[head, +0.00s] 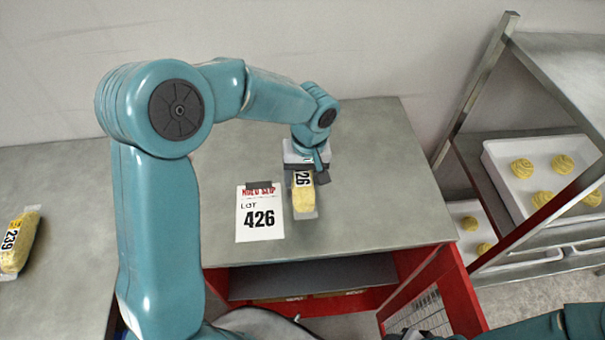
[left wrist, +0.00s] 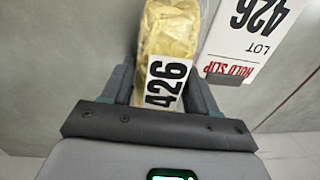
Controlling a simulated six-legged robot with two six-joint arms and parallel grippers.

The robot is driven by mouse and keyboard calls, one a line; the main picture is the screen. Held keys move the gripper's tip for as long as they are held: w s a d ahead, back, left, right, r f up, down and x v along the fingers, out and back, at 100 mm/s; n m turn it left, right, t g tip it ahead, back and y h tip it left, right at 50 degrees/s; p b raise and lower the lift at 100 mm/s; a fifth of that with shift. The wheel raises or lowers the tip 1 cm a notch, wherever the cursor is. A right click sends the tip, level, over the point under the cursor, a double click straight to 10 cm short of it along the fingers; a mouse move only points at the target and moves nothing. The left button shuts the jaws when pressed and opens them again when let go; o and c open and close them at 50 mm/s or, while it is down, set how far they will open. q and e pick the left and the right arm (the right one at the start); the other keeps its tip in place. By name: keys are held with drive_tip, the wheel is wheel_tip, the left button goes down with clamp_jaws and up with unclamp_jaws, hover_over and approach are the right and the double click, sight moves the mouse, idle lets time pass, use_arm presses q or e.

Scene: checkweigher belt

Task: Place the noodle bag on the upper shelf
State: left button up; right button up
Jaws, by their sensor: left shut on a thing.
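The noodle bag (head: 304,202) is a clear bag of yellow noodles with a white label, of which "26" shows in the head view. My left gripper (head: 308,176) is shut on its labelled end from above, over the grey worktop. In the left wrist view the bag (left wrist: 172,35) lies between the two fingers (left wrist: 160,92), and its label reads 426. I cannot tell whether the bag touches the worktop. Of my right arm, only part shows at the bottom right; its gripper is not visible.
A "HOLD SLIP LOT 426" paper (head: 259,212) lies left of the bag. A bag marked 239 (head: 20,240) lies far left. A metal rack (head: 560,60) at right holds white trays (head: 500,165) of noodle nests.

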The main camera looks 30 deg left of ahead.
use_arm(q)
drive_tip(key=shift+f, duration=0.15)
drive_tip(key=o, duration=1.2)
drive_tip(key=shift+o, duration=0.2)
